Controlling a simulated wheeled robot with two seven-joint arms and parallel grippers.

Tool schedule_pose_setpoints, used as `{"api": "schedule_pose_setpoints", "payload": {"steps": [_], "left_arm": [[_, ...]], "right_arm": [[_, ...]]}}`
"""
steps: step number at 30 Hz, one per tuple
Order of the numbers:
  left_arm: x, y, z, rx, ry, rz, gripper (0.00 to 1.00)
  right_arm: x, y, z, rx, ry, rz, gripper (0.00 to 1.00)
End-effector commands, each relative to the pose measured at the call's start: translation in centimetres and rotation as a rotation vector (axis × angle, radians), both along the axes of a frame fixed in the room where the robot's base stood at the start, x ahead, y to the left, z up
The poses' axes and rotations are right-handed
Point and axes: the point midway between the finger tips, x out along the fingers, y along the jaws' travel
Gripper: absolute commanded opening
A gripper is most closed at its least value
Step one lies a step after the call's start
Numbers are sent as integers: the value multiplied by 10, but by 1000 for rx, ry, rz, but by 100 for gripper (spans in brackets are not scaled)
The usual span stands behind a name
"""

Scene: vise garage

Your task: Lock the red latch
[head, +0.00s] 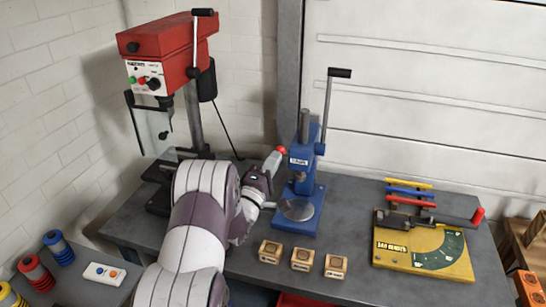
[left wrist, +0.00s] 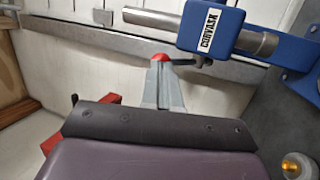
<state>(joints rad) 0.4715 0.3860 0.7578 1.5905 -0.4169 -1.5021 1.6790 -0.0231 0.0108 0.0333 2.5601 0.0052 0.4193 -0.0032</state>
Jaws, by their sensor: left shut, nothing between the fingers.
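I cannot pick out a red latch for certain in either view. A lever with a red grip (head: 478,215) lies across the yellow bending plate (head: 423,263) at the right of the bench. My left gripper (head: 276,158) is shut and empty, just left of the blue arbor press (head: 302,185) and far from that lever. Its grey, red-tipped fingers (left wrist: 161,60) show together in the left wrist view, with the blue press head (left wrist: 215,27) beside them at the right. A red part (left wrist: 52,138) at the left of that view is partly hidden by my gripper body. My right gripper is not in view.
A red drill press (head: 165,45) stands at the back left. Three wooden blocks (head: 303,259) sit at the bench's front edge. Coloured bars (head: 408,192) lie behind the yellow plate. A white button box (head: 104,273) and coloured spools (head: 58,248) are at the lower left.

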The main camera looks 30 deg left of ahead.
Motion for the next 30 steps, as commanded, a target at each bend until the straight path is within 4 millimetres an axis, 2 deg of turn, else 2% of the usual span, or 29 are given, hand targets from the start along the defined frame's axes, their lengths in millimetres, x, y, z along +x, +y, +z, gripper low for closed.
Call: {"api": "schedule_pose_setpoints", "payload": {"steps": [1,3,9,12,17,30], "left_arm": [[1,0,17,-8,37,0,0],[4,1,23,-22,94,0,0],[12,3,35,-60,253,0,0],[16,3,38,-77,323,-1,0],[22,5,40,-97,405,-1,0],[30,7,44,-96,398,0,0]], "right_arm": [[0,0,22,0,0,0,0],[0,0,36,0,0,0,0],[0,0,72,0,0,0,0],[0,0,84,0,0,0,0],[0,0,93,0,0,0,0],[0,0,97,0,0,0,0]]}}
